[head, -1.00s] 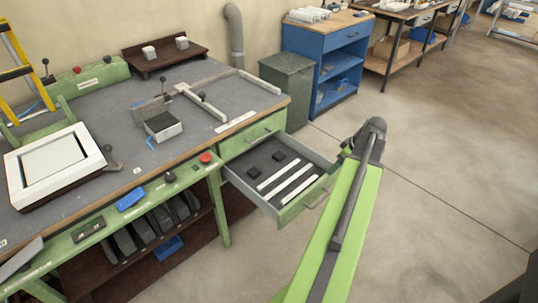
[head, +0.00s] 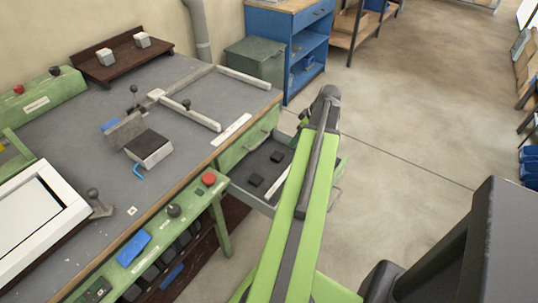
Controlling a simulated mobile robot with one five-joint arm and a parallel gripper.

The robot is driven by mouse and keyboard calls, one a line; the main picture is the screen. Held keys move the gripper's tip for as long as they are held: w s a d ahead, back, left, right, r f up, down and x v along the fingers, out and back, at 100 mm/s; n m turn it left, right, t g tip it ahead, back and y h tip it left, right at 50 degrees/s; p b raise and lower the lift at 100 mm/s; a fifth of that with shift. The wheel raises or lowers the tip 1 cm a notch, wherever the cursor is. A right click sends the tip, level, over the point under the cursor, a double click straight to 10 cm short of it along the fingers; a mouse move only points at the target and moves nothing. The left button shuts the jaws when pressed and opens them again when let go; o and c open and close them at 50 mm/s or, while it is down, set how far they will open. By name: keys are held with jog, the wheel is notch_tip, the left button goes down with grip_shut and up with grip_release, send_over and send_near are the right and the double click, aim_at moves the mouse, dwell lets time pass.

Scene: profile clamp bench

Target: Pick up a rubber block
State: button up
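Two small black rubber blocks lie in the open drawer (head: 237,185) under the bench's right end. One block (head: 256,180) is nearer the drawer's front left, and the other block (head: 277,157) lies further back. A light strip (head: 278,182) lies beside them, partly hidden by my green arm. My arm crosses in front of the drawer's right part and ends in view at a dark joint. My gripper is not visible, so I cannot tell its opening or its distance from the blocks.
The grey bench top (head: 85,150) carries a light block with a dark top (head: 148,148), a metal rail frame (head: 190,110) and a white frame (head: 35,220). A red button (head: 208,179) sits on the bench's front edge. A blue cabinet (head: 310,50) stands behind.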

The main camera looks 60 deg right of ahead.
jog(key=b, duration=1.1)
send_near(281, 157)
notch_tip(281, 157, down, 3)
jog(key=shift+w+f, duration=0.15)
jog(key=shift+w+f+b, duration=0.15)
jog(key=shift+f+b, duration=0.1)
jog(key=shift+b, duration=0.05)
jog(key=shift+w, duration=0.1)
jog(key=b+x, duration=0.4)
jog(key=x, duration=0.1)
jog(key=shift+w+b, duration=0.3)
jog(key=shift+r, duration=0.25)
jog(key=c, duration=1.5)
